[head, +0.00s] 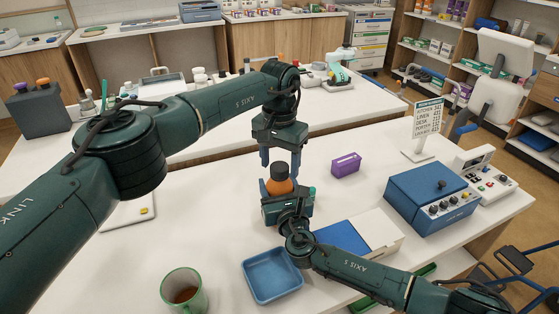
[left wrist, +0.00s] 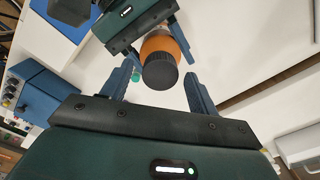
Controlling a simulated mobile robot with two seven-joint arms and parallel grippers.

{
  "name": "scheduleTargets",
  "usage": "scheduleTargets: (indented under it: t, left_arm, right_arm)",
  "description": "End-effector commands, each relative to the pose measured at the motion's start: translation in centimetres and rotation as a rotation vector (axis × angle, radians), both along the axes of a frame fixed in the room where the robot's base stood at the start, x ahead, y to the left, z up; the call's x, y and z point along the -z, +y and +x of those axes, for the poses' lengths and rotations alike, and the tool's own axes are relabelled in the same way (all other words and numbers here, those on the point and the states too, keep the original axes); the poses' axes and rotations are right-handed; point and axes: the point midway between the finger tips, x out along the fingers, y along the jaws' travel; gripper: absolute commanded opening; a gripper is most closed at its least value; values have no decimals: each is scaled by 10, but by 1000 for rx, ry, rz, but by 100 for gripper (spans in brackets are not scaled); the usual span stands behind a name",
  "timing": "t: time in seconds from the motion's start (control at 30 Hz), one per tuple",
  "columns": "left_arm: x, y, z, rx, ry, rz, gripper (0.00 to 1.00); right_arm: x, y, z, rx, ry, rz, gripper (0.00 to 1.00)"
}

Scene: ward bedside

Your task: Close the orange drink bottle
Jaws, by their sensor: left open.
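The orange drink bottle (head: 279,187) stands upright near the middle of the front table, with a dark cap (head: 279,171) on top. The left wrist view shows the bottle's orange body (left wrist: 160,46) and the round dark cap (left wrist: 160,71) from above. My left gripper (head: 280,161) points down just above the cap. Its fingers are open, one on each side of the cap with gaps between. My right gripper (head: 286,204) is at the lower body of the bottle, its fingers around it and seemingly shut on it. The bottle's lower part is hidden.
A blue tray (head: 272,292), a green mug (head: 185,290) and a white-and-blue box (head: 385,232) lie nearer. A purple box (head: 346,165) is behind right. A blue device (head: 428,190) stands at right. A small teal item (head: 312,190) is close beside the bottle.

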Motion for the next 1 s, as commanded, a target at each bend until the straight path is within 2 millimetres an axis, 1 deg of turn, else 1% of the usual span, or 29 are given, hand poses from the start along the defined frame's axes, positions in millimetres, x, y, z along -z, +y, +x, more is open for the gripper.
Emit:
scheduleTargets:
  t: [0.17,0.27,0.4,0.53,0.77,0.8,0.87,0.97,1.0]
  left_arm:
    - [-3,0,0,-1,-1,0,60]
    - [-12,0,1,-1,-2,0,60]
    - [-32,0,1,-2,-4,0,60]
    - [-44,0,0,-2,-1,0,60]
    - [-45,0,0,-1,0,0,60]
    - [-45,0,0,-2,0,0,57]
    - [-45,0,0,-11,0,0,56]
    - [-45,0,0,-69,0,0,56]
    - [-46,0,0,-112,0,0,56]
  right_arm:
    - [1,0,0,1,1,-2,0]
    - [1,0,0,0,1,-2,0]
    - [1,0,0,0,0,-2,0]
    - [1,0,0,0,0,-2,0]
    - [1,0,0,0,0,-2,0]
    - [1,0,0,0,0,-2,0]
    - [1,0,0,0,0,-2,0]
    - [1,0,0,0,0,-2,0]
    - [1,0,0,0,0,-2,0]
